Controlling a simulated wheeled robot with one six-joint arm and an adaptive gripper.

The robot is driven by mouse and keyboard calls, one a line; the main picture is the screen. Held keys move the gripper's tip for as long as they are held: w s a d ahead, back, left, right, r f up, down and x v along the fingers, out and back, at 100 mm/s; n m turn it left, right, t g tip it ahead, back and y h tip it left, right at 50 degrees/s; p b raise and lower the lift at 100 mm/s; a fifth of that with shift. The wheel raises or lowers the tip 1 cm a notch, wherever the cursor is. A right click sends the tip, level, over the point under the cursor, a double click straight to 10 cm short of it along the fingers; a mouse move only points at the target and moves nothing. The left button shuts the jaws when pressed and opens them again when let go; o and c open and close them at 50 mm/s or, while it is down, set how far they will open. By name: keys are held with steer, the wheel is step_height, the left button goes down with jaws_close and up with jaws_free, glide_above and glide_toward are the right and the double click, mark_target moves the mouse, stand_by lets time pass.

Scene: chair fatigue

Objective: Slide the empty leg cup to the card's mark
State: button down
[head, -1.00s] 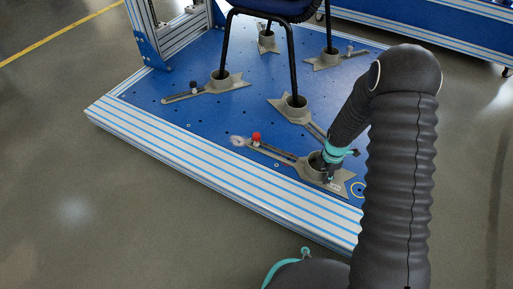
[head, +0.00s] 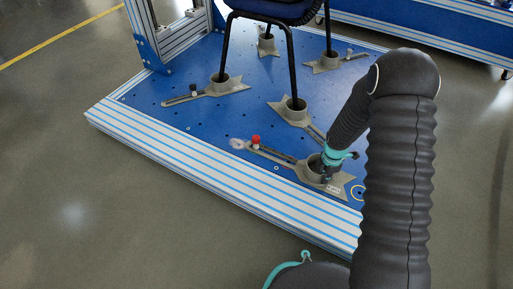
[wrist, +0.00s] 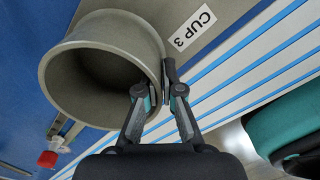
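The empty leg cup (head: 309,173) is a grey round cup on a flat forked foot, labelled CUP 3 in the wrist view (wrist: 92,32). No chair leg stands in it. Its slotted arm runs up-left to a red knob (head: 255,140). My gripper (head: 325,174) is at the cup's right rim. In the wrist view, one finger is inside the cup and one outside, closed on its wall (wrist: 157,98). I cannot make out a card.
A black chair (head: 291,60) stands on the blue plate (head: 165,112) with its legs in other grey cups, the nearest (head: 295,110) just behind the empty cup. A striped aluminium edge (head: 210,172) borders the plate in front.

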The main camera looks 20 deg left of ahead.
mark_target(307, 166)
steer(key=shift+w+a, duration=0.25)
steer(key=shift+a, duration=0.95)
steer(key=shift+w+a, duration=0.2)
steer(key=shift+a, duration=1.05)
steer(key=shift+w+a, duration=0.25)
steer(key=shift+a, duration=0.95)
steer(key=c, duration=1.4)
jaws_free()
steer(key=shift+o, duration=0.2)
steer(key=shift+r, duration=0.15)
steer(key=shift+r+p, duration=1.65)
steer(key=shift+r, duration=1.2)
steer(key=shift+d+r, duration=0.1)
